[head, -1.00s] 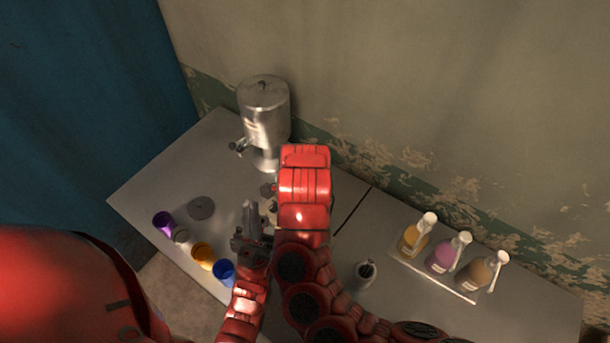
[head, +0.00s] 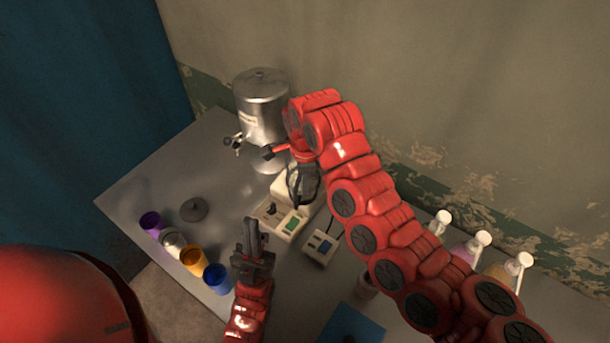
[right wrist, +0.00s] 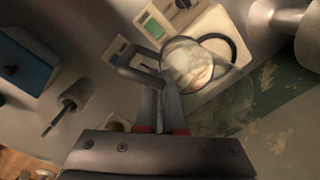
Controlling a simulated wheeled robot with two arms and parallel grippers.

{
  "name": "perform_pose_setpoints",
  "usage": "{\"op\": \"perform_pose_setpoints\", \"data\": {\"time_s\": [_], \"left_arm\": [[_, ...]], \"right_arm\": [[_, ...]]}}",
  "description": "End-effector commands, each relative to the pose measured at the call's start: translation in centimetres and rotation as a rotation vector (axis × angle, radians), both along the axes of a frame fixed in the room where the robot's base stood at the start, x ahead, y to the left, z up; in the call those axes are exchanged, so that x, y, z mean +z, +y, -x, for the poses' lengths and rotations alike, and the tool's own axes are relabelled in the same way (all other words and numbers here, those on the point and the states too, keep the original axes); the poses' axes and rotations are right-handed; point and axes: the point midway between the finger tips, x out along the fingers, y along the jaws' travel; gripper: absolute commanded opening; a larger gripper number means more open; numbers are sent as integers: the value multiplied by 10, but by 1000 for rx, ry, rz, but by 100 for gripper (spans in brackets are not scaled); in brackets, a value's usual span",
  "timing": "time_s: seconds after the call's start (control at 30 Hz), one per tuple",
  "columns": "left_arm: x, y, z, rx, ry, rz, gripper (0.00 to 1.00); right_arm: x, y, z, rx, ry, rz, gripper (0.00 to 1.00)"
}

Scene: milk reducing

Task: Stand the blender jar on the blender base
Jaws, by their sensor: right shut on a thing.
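The blender jar (head: 303,184), clear with a dark handle, is held by its handle in my right gripper (head: 290,150). In the right wrist view the gripper (right wrist: 165,95) is shut on the jar's handle (right wrist: 140,66), and the round jar (right wrist: 188,64) shows just beyond. The cream blender base (head: 284,222), with a green panel and a knob, is on the table below and beside the jar. In the right wrist view the jar overlaps the base (right wrist: 217,28); I cannot tell whether they touch. My left gripper (head: 250,232) is near the table's front; its finger gap is unclear.
A steel dispenser (head: 260,105) stands behind at left. Purple (head: 150,222), orange (head: 193,261) and blue (head: 216,277) cups line the front edge. Bottles (head: 518,266) stand at right. A grey disc (head: 194,209) lies at left.

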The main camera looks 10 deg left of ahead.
Motion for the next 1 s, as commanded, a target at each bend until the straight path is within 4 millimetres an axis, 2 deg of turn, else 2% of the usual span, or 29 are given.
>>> {"op": "perform_pose_setpoints", "data": {"time_s": [0.2,0.5,1.0], "left_arm": [[5,0,0,0,0,0,0],[3,0,0,0,0,0,0],[5,0,0,0,0,0,0]], "right_arm": [[4,6,-19,3,-9,-1,0],[1,12,-47,2,-9,-1,0],[-1,18,-72,3,-8,-1,0]]}}
